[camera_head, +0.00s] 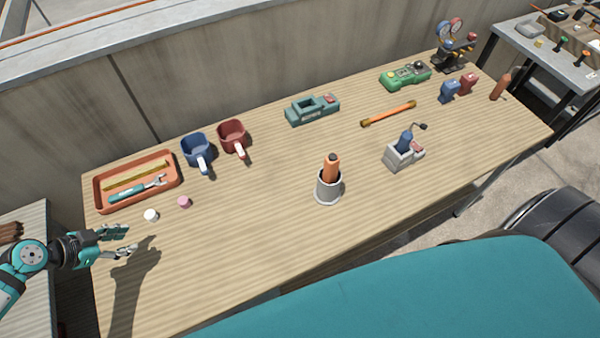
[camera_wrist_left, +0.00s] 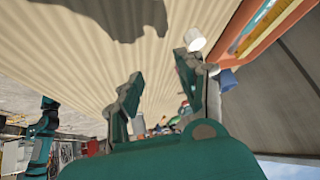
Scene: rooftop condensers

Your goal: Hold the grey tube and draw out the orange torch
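The grey tube (camera_head: 328,190) stands upright near the middle of the wooden table. The orange torch (camera_head: 331,171) stands in it, its upper part showing above the rim and its lower part hidden inside. My left gripper (camera_head: 125,241) is over the table's left end, far to the left of the tube, open and empty. Its two spread fingers also show in the left wrist view (camera_wrist_left: 160,76). I cannot make out the tube or the torch clearly in that view. My right gripper is in neither view.
An orange tray (camera_head: 101,202) with tools, a blue mug (camera_head: 196,147), a red mug (camera_head: 232,136), a white cap (camera_head: 151,215) and a pink cap (camera_head: 184,202) lie at left. A grey holder (camera_head: 400,158) stands right of the tube.

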